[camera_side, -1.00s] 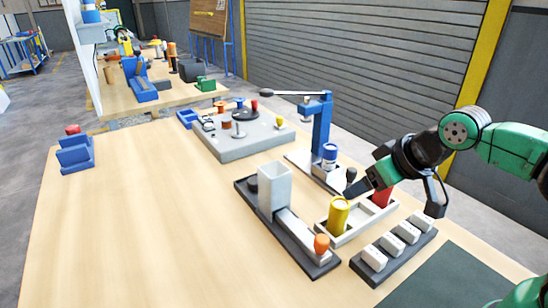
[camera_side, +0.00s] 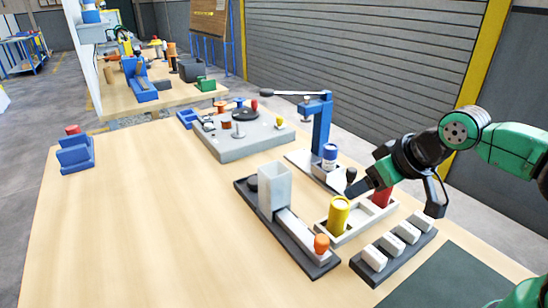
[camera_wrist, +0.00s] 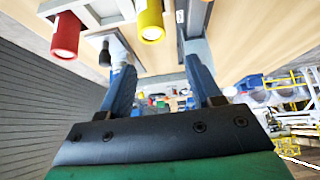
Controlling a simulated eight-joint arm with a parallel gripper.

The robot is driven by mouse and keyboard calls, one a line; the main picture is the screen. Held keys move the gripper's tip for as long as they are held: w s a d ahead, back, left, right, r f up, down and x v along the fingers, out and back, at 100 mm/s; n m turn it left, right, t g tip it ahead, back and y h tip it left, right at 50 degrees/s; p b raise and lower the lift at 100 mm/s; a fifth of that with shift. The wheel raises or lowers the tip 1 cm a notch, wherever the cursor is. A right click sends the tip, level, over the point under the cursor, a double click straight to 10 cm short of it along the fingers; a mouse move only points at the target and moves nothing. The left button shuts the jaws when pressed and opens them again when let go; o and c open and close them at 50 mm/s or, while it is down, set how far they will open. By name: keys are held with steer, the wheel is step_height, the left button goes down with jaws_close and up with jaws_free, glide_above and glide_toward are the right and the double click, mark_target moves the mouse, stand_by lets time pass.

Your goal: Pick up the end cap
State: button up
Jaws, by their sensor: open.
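I cannot tell for sure which piece is the end cap. A yellow cylinder (camera_side: 338,214) and a red cylinder (camera_side: 382,197) stand in a pale tray; in the wrist view they show as yellow (camera_wrist: 150,22) and red (camera_wrist: 67,35) near the top. A blue-and-white cylinder (camera_side: 329,154) sits at the blue press. My gripper (camera_side: 352,190) hangs above the tray's back side, near the yellow and red cylinders, tilted. In the wrist view its two blue fingers (camera_wrist: 163,75) are spread apart with nothing held between them.
A rack of several white blocks (camera_side: 388,248) lies in front of the tray. A dark fixture with a grey hopper (camera_side: 274,188) and an orange knob (camera_side: 321,243) stands left of it. The blue press (camera_side: 322,125) rises behind.

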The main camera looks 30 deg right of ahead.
step_height(320, 180, up, 6)
steer(key=f, duration=0.1)
steer(key=w+a+r+n+g+y, duration=0.25)
steer(key=w+r, duration=0.25)
steer(key=w, duration=0.4)
steer(key=n+g+y, duration=0.2)
steer(key=n+y, duration=0.1)
steer(key=n, duration=0.4)
glide_above(256, 180)
steer(key=s+d, duration=0.2)
steer(key=d, duration=0.1)
steer(key=f, duration=1.7)
steer(key=shift+w+f, duration=0.25)
steer(key=shift+x, duration=2.85)
jaws_close()
